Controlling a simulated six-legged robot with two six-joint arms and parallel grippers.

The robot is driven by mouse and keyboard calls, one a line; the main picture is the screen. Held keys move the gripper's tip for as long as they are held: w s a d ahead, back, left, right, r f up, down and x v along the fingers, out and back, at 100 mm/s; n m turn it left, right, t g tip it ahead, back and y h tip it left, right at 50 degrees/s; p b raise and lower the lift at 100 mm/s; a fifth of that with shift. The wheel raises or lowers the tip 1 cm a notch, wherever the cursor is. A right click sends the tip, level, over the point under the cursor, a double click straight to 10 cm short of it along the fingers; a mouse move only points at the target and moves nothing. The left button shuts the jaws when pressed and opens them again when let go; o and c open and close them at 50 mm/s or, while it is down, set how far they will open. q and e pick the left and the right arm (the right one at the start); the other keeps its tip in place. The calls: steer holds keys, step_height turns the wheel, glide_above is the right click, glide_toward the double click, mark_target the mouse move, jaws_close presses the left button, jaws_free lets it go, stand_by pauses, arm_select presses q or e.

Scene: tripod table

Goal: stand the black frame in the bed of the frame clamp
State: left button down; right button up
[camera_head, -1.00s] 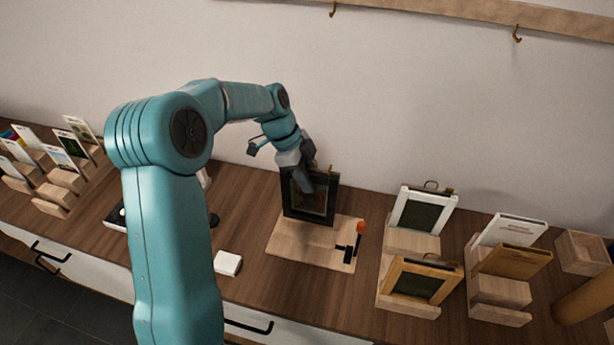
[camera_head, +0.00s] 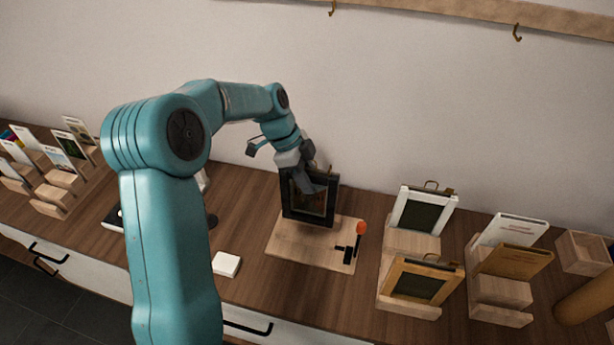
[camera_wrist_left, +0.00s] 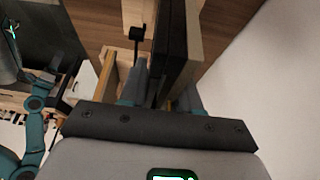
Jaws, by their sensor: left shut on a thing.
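The black frame (camera_head: 288,204) stands roughly upright at the back edge of the frame clamp in the head view. The clamp has a pale wooden base (camera_head: 296,247) and a black lever with an orange knob (camera_head: 361,228) at its right. My left gripper (camera_head: 309,187) reaches down over the frame's top and is shut on it. In the left wrist view the dark frame (camera_wrist_left: 173,45) runs between the fingers (camera_wrist_left: 158,95). The frame's lower edge is at the base's back part; I cannot tell whether it sits in the bed. My right gripper is out of view.
A white frame (camera_head: 402,212) and a gold frame (camera_head: 395,279) stand in wooden holders at right. More holders hold books (camera_head: 513,262). A white block (camera_head: 227,264) lies left of the clamp. Card holders (camera_head: 62,180) stand far left. The wall is close behind.

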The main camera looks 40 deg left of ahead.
arm_select(q)
steer(key=shift+f, duration=0.1)
steer(key=shift+a+f+b, duration=0.1)
steer(key=shift+f+b, duration=2.45)
steer(key=shift+f, duration=0.15)
steer(key=c, duration=0.7)
jaws_free()
step_height(320, 180, up, 9)
steer(key=p, duration=0.5)
steer(key=shift+p, duration=0.4)
